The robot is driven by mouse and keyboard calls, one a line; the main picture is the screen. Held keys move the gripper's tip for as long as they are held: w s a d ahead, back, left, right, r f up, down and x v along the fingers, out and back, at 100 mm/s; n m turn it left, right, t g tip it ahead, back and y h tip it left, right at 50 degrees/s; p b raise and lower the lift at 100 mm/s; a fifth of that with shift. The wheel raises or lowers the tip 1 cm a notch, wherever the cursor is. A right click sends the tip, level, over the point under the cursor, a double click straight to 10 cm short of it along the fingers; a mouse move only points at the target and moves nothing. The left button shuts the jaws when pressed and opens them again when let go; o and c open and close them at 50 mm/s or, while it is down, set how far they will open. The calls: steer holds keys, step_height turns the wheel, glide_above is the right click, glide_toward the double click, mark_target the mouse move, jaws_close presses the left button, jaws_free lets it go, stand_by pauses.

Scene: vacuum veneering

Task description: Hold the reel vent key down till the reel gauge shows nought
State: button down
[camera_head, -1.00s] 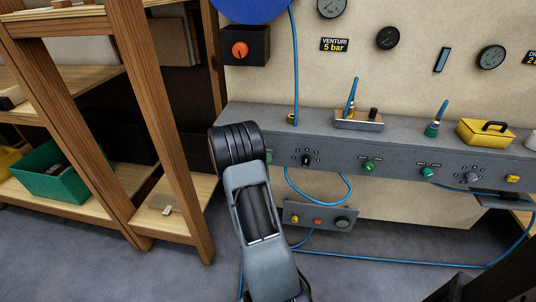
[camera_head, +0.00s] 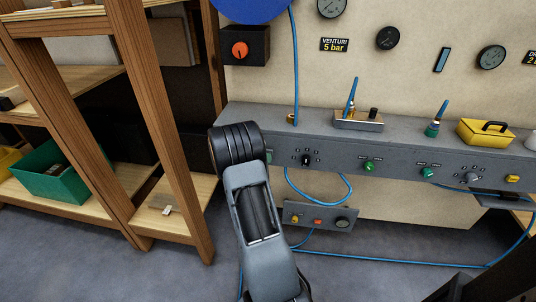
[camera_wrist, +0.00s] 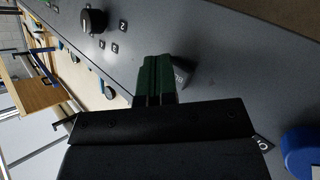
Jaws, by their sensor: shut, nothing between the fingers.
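My gripper (camera_wrist: 155,78) shows in the wrist view with its narrow fingers together, pointing at the grey console face (camera_wrist: 225,40). In the head view my arm hides the gripper, and a bit of green (camera_head: 269,157) shows at the console's left end beside the arm. I cannot tell if this is the reel vent key. Several gauges, one of them round (camera_head: 330,8), hang on the wall. Their needles are too small to read.
A black selector knob (camera_head: 306,159), two green buttons (camera_head: 369,166) and a yellow case (camera_head: 486,132) are on the console. A blue round part (camera_wrist: 300,152) is near the gripper. A low control box (camera_head: 318,218) and blue hoses hang below. Wooden shelving (camera_head: 160,120) stands left.

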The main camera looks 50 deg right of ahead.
steer(key=shift+a, duration=0.1)
steer(key=shift+s+a+b, duration=0.45)
steer(key=shift+a+b, duration=0.2)
steer(key=s+a+b, duration=0.1)
steer(key=a, duration=0.1)
steer(key=s+a+b, duration=0.1)
steer(key=a, duration=0.1)
steer(key=shift+s+a+b, duration=0.1)
steer(key=shift+s+b, duration=0.2)
steer(key=shift+b, duration=0.05)
stand_by(0.3)
stand_by(0.4)
